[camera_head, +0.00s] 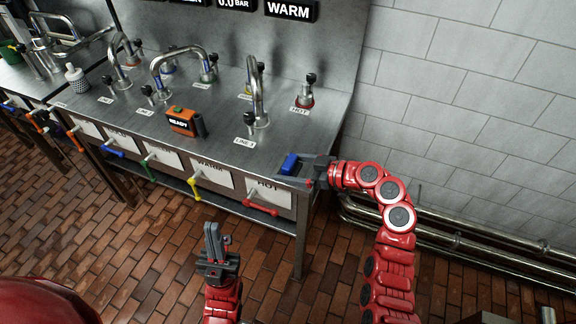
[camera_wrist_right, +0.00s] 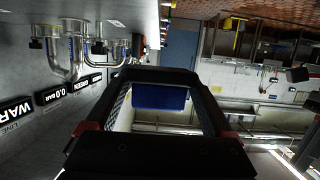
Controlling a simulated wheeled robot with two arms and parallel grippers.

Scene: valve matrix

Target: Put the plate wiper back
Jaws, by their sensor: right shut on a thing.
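A small blue block (camera_head: 290,163), which I take for the plate wiper, is at my right gripper (camera_head: 305,172), near the right front corner of the metal counter. The right gripper is shut on it. In the right wrist view the blue block (camera_wrist_right: 160,97) shows between the dark fingers. Most of the block's shape is hidden by the gripper, and I cannot tell whether it touches the counter. My left gripper (camera_head: 213,238) is empty, over the brick floor in front of the counter. Its fingers look together.
The metal counter (camera_head: 222,152) carries curved taps, including one at LINE 1 (camera_head: 258,100), a HOT valve (camera_head: 304,98) and an orange READY device (camera_head: 183,121). Coloured handles, such as a red one (camera_head: 260,207), stick out in front. A tiled wall (camera_head: 470,80) and pipes (camera_head: 450,240) are at right.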

